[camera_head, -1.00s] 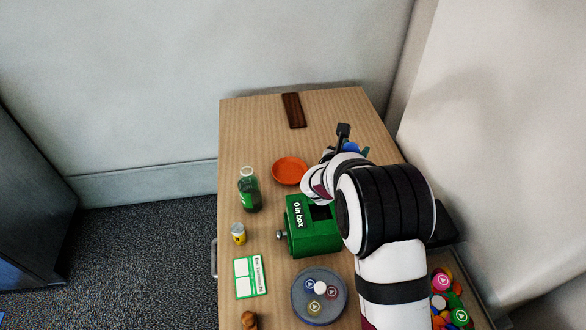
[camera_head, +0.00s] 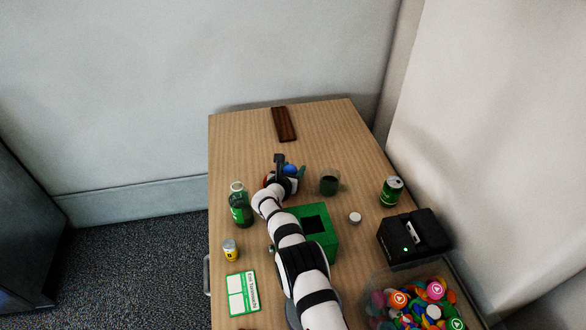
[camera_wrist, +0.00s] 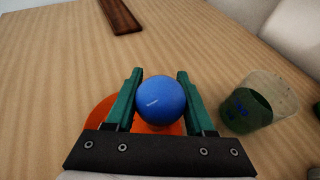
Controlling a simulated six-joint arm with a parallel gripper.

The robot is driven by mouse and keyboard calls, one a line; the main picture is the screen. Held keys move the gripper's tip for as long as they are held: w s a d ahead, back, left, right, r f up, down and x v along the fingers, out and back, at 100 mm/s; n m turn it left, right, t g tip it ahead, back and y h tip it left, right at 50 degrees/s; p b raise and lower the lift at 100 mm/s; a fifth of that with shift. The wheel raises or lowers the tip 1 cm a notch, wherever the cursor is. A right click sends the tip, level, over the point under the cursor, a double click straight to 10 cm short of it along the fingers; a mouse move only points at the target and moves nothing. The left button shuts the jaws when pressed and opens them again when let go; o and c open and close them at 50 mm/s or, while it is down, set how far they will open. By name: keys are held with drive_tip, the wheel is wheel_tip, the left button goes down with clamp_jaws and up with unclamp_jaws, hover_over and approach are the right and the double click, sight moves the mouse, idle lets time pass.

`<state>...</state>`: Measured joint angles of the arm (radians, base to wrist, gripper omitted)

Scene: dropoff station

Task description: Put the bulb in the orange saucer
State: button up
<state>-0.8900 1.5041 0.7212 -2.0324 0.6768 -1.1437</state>
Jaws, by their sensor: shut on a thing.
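The blue bulb (camera_wrist: 161,100) is a round ball between the green fingers of my gripper (camera_wrist: 159,88) in the wrist view. My gripper is shut on it. The orange saucer (camera_wrist: 98,118) shows behind and below the bulb and fingers, with its lower part hidden by my gripper. The bulb appears over the saucer; I cannot tell whether they touch. In the head view, the bulb (camera_head: 290,169) shows as blue at my gripper (camera_head: 286,174), and my arm hides most of the saucer.
A clear cup with dark green contents (camera_head: 330,182) stands close on the right. A green bottle (camera_head: 240,205) stands on the left. The green box (camera_head: 318,230) is nearer, under my arm. A brown bar (camera_head: 284,124) lies at the back, with bare table around it.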

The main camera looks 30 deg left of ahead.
drive_tip(key=shift+f, duration=0.1)
drive_tip(key=o, duration=1.1)
drive_tip(key=shift+c, duration=0.2)
